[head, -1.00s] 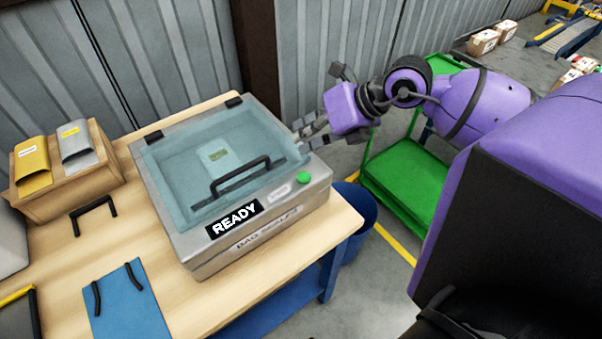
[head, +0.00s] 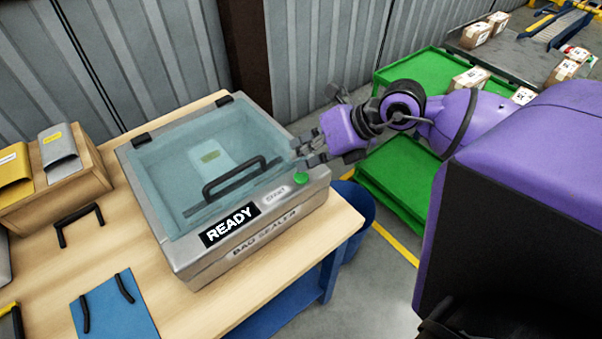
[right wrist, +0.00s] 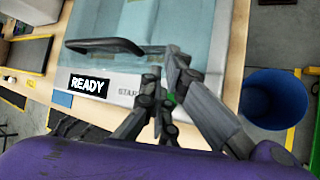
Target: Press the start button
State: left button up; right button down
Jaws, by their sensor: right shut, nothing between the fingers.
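The green start button (head: 301,179) is on the front right of the grey bag sealer (head: 185,262), beside a small "START" label (head: 276,197). The sealer's clear lid (head: 170,180) is down, with a black handle, and a pale bag shows under it. Its display (head: 230,225) reads "READY". My right gripper (head: 303,155) is shut and empty, just behind the button in the head view. In the right wrist view its fingers (right wrist: 168,75) partly cover the green button (right wrist: 171,98). I cannot tell whether they touch it. My left gripper is not in view.
The sealer stands on a wooden table (head: 135,250). A wooden box with yellow and grey pouches (head: 60,190) and a blue mat (head: 115,305) are at left. A blue bin (head: 357,215) and green cart (head: 395,180) stand right of the table.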

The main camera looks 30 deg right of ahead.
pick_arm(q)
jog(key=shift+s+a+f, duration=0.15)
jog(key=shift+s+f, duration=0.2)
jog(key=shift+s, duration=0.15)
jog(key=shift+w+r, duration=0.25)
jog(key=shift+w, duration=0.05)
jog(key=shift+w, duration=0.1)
pick_arm(e)
jog(key=shift+f, duration=0.1)
jog(key=shift+f, duration=0.3)
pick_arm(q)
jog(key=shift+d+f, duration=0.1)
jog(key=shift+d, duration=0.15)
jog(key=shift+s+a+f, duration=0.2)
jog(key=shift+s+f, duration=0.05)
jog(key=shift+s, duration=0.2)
pick_arm(e)
jog(key=shift+f, duration=0.2)
